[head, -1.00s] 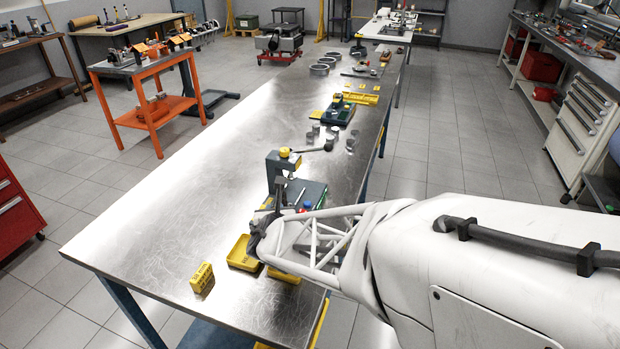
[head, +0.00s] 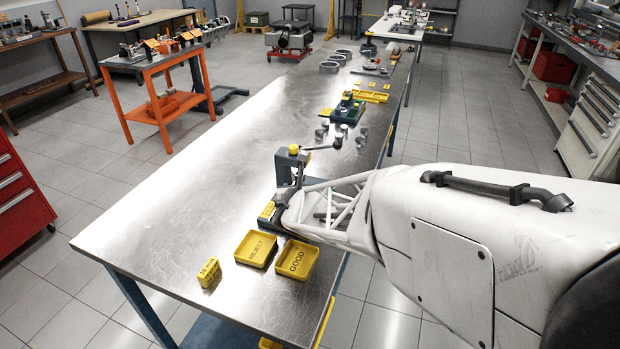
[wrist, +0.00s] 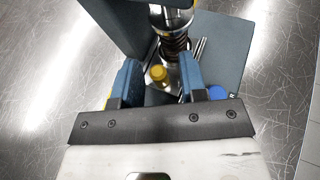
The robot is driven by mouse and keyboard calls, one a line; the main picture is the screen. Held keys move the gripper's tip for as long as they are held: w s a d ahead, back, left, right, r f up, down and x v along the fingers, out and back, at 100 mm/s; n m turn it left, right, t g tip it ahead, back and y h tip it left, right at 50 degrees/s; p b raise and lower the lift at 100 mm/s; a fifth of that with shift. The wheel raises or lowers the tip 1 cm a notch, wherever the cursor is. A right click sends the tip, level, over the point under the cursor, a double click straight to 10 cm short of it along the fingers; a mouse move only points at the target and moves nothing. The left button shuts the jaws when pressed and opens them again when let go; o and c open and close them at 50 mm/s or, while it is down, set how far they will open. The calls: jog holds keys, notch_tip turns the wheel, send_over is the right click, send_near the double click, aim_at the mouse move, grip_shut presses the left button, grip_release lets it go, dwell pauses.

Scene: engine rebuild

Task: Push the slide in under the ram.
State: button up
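The press shows in the head view as a grey-blue frame (head: 284,168) with a yellow knob on top; my arm hides most of its base. In the wrist view the ram (wrist: 172,18) is a silver cylinder at the top, with a dark spring (wrist: 179,46) below it. A small yellow knob (wrist: 158,73), seemingly on the slide, stands just short of the ram. My gripper (wrist: 158,62) is open, its two blue fingers on either side of this knob, with gaps visible. The slide's body is hard to make out. In the head view my fingertips are hidden.
Thin metal rods (wrist: 199,52) and a blue cap (wrist: 217,92) are right of the fingers on the press base. Yellow REJECT (head: 256,248) and GOOD (head: 297,260) trays are at the near end of the bench. The bench's left side (head: 190,190) is clear.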

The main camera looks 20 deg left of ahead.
jog(key=shift+s, duration=0.1)
dwell(0.3)
jog(key=shift+v, duration=3.85)
jog(key=shift+d+r, duration=0.1)
